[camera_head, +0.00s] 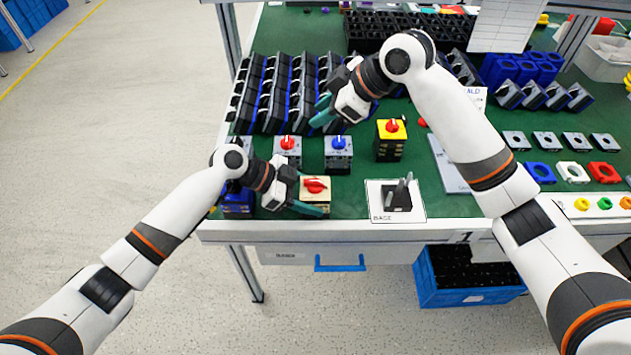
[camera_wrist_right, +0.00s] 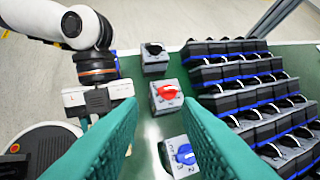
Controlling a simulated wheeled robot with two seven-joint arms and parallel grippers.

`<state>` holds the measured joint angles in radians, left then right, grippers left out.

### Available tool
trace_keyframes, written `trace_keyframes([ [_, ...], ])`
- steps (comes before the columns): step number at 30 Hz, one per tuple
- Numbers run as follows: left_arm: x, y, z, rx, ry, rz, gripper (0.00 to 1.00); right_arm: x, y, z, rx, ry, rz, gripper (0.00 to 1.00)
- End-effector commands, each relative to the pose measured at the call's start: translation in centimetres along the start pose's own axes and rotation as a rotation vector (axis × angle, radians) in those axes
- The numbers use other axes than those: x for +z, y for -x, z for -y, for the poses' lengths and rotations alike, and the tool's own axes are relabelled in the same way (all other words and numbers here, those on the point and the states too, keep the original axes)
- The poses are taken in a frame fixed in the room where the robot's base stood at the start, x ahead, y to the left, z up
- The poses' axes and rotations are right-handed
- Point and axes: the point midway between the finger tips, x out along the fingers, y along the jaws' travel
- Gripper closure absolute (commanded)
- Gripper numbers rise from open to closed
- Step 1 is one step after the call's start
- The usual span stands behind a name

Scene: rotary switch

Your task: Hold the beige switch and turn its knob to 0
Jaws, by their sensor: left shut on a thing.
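The beige switch (camera_head: 322,197) with a red knob (camera_head: 314,185) stands at the table's front edge in the head view. The knob's grip lies roughly left to right; its number marks are too small to read. My left gripper (camera_head: 309,194) is shut on the beige switch from the left, with a teal finger along its front side. My right gripper (camera_head: 321,110) is apart from it, farther back over the table near the black-and-blue rows. In the right wrist view its two teal fingers (camera_wrist_right: 150,125) are spread with nothing held. The beige switch is not visible there.
Grey switches with a red knob (camera_head: 287,151) and a blue knob (camera_head: 338,154) stand just behind. A yellow switch (camera_head: 390,145) stands to the right. A white base plate (camera_head: 412,211) with upright posts lies to the right at the front edge. Rows of black housings (camera_head: 270,95) fill the back left.

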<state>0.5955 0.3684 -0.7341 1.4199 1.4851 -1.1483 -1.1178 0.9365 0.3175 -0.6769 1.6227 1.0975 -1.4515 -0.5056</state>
Motion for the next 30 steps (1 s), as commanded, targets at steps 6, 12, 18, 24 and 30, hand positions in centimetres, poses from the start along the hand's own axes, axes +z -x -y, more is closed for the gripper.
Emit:
trace_keyframes([
  [6,-0.1,0.0,0.0,-0.001,0.001,-0.002,0.66,-1.5,-0.3,-5.3,0.221,0.106,-0.155,0.69],
  [12,-0.1,0.0,0.0,-0.001,0.001,-0.002,0.66,-2.4,-0.7,-6.6,0.273,0.127,-0.19,0.69],
  [18,-0.1,0.0,0.0,-0.001,0.001,-0.002,0.66,-4.0,-2.6,-7.0,0.273,0.125,-0.191,0.69],
  [24,-0.1,0.0,0.0,-0.001,0.001,-0.002,0.66,-5.8,-4.7,-7.3,0.27,0.125,-0.188,0.69],
  [30,-0.1,0.0,0.0,-0.001,0.001,-0.002,0.66,-7.1,-6.3,-7.6,0.27,0.126,-0.188,0.69],
])
